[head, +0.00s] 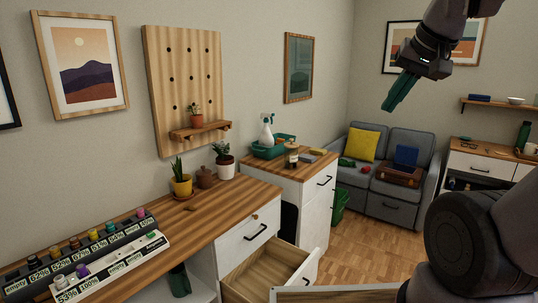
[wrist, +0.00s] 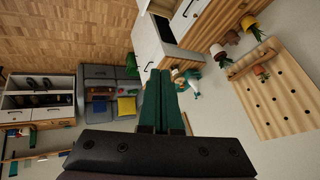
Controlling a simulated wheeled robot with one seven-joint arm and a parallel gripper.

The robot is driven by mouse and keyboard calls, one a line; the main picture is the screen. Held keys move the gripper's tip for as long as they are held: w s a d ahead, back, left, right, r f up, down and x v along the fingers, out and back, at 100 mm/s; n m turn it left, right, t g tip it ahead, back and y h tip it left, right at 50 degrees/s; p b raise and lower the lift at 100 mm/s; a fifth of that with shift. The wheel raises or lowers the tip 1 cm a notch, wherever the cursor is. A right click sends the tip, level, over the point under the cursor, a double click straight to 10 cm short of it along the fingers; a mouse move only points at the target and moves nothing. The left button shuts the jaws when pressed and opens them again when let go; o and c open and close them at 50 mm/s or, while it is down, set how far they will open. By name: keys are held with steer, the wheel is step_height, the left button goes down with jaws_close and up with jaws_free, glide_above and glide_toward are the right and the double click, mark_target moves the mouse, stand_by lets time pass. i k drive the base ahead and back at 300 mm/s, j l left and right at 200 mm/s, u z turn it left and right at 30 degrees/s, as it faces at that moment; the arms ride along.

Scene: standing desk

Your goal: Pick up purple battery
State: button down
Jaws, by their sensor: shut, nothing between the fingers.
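A battery charging rack (head: 130,262) with percentage labels sits on the wooden desk at the lower left of the head view. Several batteries with coloured tops stand in it. Another purplish one (head: 83,271) stands in the front row. My gripper (head: 388,108) is raised high at the upper right, far from the rack. Its green fingers are together and empty, and they also show in the wrist view (wrist: 160,75). The rack is not visible in the wrist view.
An open drawer (head: 270,271) sticks out below the desk (head: 215,205). A yellow-potted plant (head: 181,182), a brown pot (head: 205,177) and a white-potted plant (head: 225,165) stand behind on it. A pegboard (head: 183,90) hangs above. The desk's middle is largely clear.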

mark_target(82, 271)
steer(key=k+l+u, duration=0.15)
steer(key=k, duration=0.2)
steer(key=k+l+u, duration=0.15)
steer(key=k, duration=0.2)
steer(key=u, duration=1.45)
